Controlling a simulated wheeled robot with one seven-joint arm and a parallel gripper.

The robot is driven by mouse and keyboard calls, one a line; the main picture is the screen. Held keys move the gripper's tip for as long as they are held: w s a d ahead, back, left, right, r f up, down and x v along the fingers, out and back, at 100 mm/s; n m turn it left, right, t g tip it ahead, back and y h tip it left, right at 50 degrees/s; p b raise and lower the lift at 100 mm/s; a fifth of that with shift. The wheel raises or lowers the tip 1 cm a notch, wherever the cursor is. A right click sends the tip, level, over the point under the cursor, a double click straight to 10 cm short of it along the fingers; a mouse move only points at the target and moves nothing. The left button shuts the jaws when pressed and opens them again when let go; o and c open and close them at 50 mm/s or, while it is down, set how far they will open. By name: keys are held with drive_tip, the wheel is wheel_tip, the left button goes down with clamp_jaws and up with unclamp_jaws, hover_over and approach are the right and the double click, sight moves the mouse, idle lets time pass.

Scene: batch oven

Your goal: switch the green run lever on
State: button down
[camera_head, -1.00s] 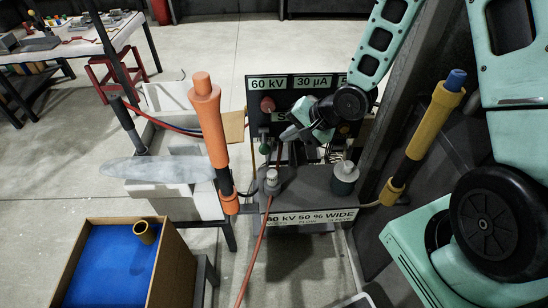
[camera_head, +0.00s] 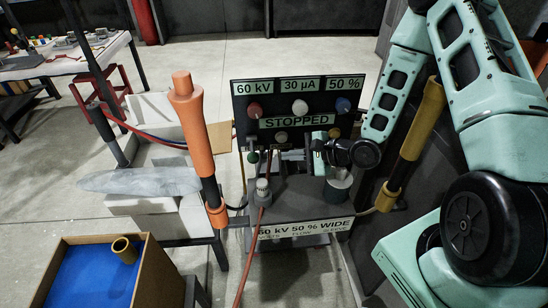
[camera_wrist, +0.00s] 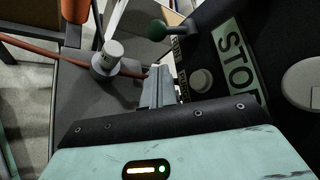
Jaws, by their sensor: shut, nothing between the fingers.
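The green run lever (camera_head: 253,157) is a dark stick with a green ball end at the left lower part of the black control panel. In the wrist view its green ball (camera_wrist: 157,30) points out to the left of the panel. My gripper (camera_head: 292,155) is in front of the panel's lower part, to the right of the lever. In the wrist view its fingers (camera_wrist: 159,73) are together and empty, apart from the lever ball. The panel's display (camera_head: 297,122) reads STOPPED.
Red (camera_head: 254,109), white (camera_head: 300,107) and blue (camera_head: 343,105) knobs sit above the display. A grey-capped post (camera_head: 263,188) with a red cable stands near the lever. An orange handle (camera_head: 190,110) rises at left, and a yellow one (camera_head: 418,130) at right, by my arm.

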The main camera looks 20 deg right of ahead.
sight(253, 150)
drive_tip(key=b+x, duration=0.5)
drive_tip(key=x, duration=0.4)
drive_tip(key=shift+a+b, duration=0.25)
drive_tip(key=shift+b, duration=0.1)
drive_tip(key=shift+w, duration=0.1)
drive_tip(key=shift+r+p, duration=0.15)
drive_tip(key=shift+p, duration=0.7)
